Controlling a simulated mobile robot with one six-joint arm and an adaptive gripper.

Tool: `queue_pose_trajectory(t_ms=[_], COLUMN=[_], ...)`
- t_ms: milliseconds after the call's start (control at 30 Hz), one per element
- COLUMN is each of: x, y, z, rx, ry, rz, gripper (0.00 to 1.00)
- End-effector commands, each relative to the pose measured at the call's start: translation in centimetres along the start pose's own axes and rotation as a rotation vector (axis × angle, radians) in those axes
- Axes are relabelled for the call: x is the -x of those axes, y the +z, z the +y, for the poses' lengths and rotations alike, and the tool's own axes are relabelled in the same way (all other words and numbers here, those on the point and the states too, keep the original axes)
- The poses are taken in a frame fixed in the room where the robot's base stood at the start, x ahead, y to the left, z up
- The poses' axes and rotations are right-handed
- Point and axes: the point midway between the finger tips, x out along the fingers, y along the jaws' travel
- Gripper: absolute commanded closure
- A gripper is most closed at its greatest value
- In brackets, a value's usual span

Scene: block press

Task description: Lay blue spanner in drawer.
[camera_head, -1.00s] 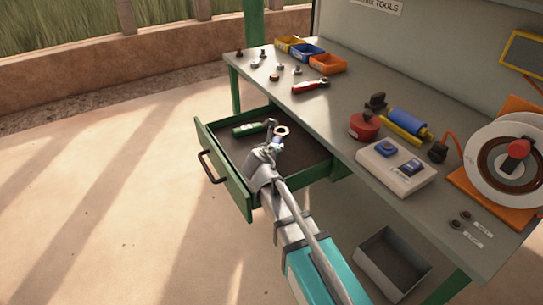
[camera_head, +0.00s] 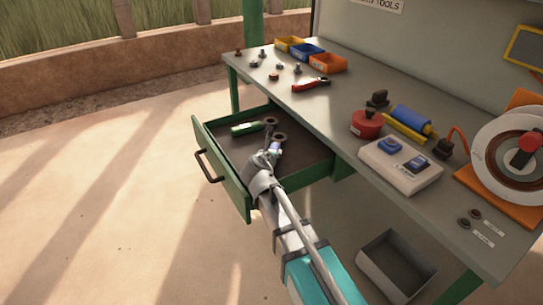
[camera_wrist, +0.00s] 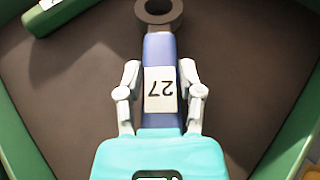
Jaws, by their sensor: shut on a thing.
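The blue spanner (camera_wrist: 160,52) has a grey ring end and a white label reading 27. In the wrist view it points away from my gripper (camera_wrist: 160,92), whose two fingers are shut on its handle. In the head view the spanner's ring end (camera_head: 280,138) shows over the drawer floor, and my gripper (camera_head: 270,157) is inside the outline of the open drawer (camera_head: 226,165). The drawer has green walls and a dark floor. I cannot tell whether the spanner touches the floor. A green spanner (camera_head: 247,129) lies in the drawer's far left part.
The workbench (camera_head: 330,128) stands right of the drawer, bearing a red spanner (camera_head: 311,84), small bins (camera_head: 327,63), a switch box (camera_head: 400,166) and a grinder-like disc (camera_head: 495,150). A grey open box (camera_head: 396,265) sits below. The drawer's right part is clear.

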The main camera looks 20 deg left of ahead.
Motion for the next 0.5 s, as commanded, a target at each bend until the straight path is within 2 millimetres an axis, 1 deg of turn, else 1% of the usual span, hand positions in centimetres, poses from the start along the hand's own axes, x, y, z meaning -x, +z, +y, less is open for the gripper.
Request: queue_pose_trajectory(t_ms=[267, 433, 467, 500], x=[0.05, -0.08, -0.06, -0.03], y=[0.02, -0.33, -0.28, -0.24], z=[0.05, 0.08, 0.08, 0.09], rx=[0.001, 0.001, 0.001, 0.001], ry=[0.001, 0.002, 0.001, 0.002], rz=[-0.001, -0.001, 0.0, 0.0], gripper=[1.0, 1.0, 0.48, 0.41])
